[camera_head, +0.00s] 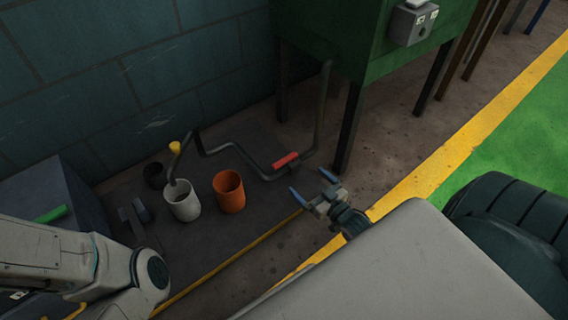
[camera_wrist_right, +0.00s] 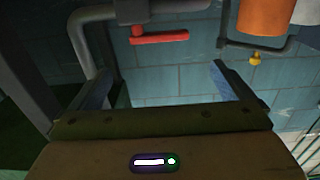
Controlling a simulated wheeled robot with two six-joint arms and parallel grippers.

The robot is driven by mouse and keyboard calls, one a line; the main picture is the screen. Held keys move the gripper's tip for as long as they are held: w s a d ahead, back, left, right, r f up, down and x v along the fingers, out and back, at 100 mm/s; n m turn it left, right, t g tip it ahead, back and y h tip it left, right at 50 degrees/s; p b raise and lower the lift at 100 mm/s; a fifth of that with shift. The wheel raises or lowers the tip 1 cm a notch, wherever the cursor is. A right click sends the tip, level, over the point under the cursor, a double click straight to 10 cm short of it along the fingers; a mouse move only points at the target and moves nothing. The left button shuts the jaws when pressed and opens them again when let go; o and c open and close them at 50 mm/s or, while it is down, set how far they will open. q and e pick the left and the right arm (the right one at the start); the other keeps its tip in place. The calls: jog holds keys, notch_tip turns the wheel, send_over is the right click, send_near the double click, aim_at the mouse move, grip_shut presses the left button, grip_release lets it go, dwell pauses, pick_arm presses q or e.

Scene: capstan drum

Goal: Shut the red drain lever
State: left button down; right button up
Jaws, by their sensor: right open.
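The red drain lever (camera_head: 286,160) sits on a grey pipe (camera_head: 240,153) that runs low along the wall, beside the green cabinet's legs. In the right wrist view the lever (camera_wrist_right: 160,38) lies sideways just below the horizontal pipe (camera_wrist_right: 175,8), ahead of the jaws. My right gripper (camera_head: 312,185) is open and empty, with its blue fingers a little in front of the lever and apart from it. My left arm (camera_head: 90,265) shows at the lower left, but I cannot make out its gripper.
An orange cup (camera_head: 229,192) and a white cup (camera_head: 183,201) stand left of the lever. A yellow knob (camera_head: 175,147) tops a bent rod behind them. The green cabinet (camera_head: 375,40) stands above on dark legs. Floor between cups and right gripper is clear.

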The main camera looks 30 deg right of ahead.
aim_at(287, 161)
jog(key=w+b, duration=0.2)
jog(key=w, duration=0.1)
jog(key=w+b, duration=0.1)
jog(key=w, duration=0.2)
jog(key=w+b, duration=0.2)
jog(key=w, duration=0.1)
jog(key=shift+w+a+f+b, duration=0.25)
jog(key=shift+w+a+b, duration=0.05)
jog(key=shift+w+a, duration=0.1)
jog(key=shift+w+r, duration=0.1)
jog(key=shift+w, duration=0.55)
